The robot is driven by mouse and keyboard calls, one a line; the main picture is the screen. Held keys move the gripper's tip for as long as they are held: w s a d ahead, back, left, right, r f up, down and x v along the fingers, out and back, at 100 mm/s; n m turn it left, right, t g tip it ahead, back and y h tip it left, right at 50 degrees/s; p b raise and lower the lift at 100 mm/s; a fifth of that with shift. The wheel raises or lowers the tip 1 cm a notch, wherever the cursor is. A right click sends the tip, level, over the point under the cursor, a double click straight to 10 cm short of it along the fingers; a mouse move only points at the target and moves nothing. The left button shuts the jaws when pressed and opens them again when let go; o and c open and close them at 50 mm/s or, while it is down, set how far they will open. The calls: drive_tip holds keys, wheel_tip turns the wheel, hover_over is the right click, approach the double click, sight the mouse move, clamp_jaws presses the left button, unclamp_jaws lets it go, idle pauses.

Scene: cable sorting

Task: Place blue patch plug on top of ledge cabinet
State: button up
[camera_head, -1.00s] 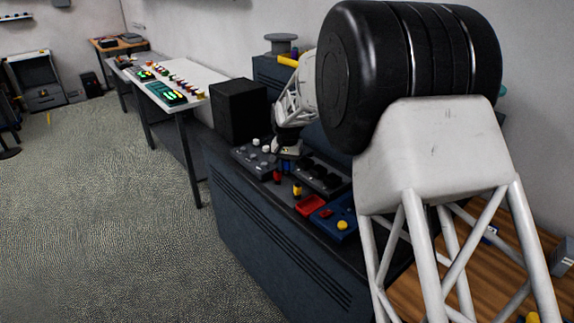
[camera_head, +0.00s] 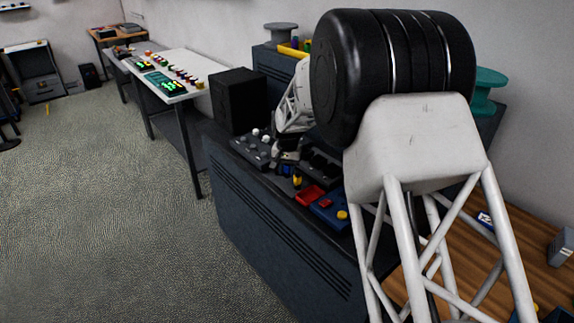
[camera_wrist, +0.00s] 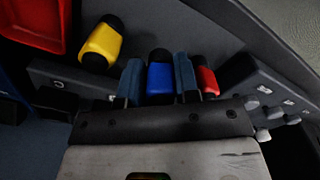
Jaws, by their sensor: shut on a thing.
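My gripper (camera_wrist: 158,82) is shut on the blue patch plug (camera_wrist: 160,78), with one blue-padded finger on each side of it. The plug has a black end. In the head view my gripper (camera_head: 288,160) is low over the dark cabinet top, and the blue plug (camera_head: 287,170) is a small patch beneath it. I cannot tell whether the plug touches the surface. A taller blue cabinet (camera_head: 272,68) with a grey spool on it stands behind, against the wall; my arm hides much of it.
A yellow plug (camera_wrist: 100,42) and a red plug (camera_wrist: 207,80) are close beside my fingers. A red tray (camera_head: 309,195), a blue box with a yellow button (camera_head: 328,208), a knobbed grey box (camera_head: 253,148) and a black box (camera_head: 238,101) crowd the cabinet top.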

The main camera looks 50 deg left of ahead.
drive_tip(key=shift+f, duration=0.5)
drive_tip(key=shift+f, duration=0.45)
idle(0.5)
drive_tip(key=o, duration=1.1)
drive_tip(key=shift+r, duration=3.9)
